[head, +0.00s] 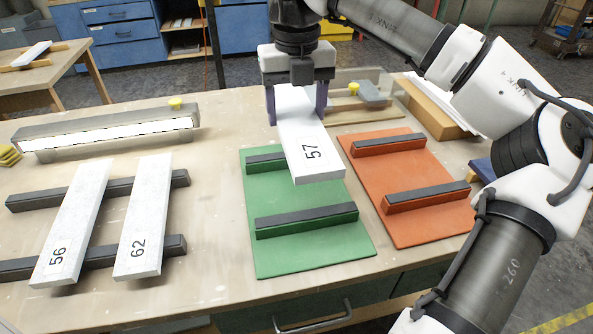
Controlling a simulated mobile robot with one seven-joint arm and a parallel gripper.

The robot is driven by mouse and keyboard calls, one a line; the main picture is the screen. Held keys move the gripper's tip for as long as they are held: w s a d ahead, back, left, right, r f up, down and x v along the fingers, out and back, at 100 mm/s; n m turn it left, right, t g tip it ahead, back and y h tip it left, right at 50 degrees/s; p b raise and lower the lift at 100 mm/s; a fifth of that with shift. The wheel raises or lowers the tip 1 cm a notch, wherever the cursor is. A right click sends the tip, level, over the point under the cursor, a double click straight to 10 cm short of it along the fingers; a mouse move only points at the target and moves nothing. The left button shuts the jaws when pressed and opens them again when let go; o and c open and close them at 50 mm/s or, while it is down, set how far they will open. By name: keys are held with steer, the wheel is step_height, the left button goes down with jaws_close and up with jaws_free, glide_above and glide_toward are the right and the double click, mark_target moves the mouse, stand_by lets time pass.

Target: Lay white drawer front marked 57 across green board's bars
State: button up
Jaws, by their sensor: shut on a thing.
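The white drawer front marked 57 (309,145) is held by my gripper (296,103) near its far end. My gripper is shut on it, with a finger on each side. The front hangs above the green board (300,191), its near end over the gap between the two dark-topped bars. The near bar (306,220) is in full view. The far bar (266,162) is partly hidden by the front. The front looks raised clear of the bars, though the exact height is hard to tell.
An orange board (410,175) with two bars lies to the right, empty. White fronts marked 56 (72,222) and 62 (145,215) lie across two dark bars at the left. A long grey fixture (105,133) stands behind them. A cardboard box (435,105) stands at the back right.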

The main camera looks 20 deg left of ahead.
step_height(320, 180, down, 14)
steer(key=shift+r, duration=0.2)
steer(key=shift+f, duration=0.15)
steer(key=o, duration=1.2)
step_height(320, 180, up, 12)
steer(key=shift+r, duration=0.15)
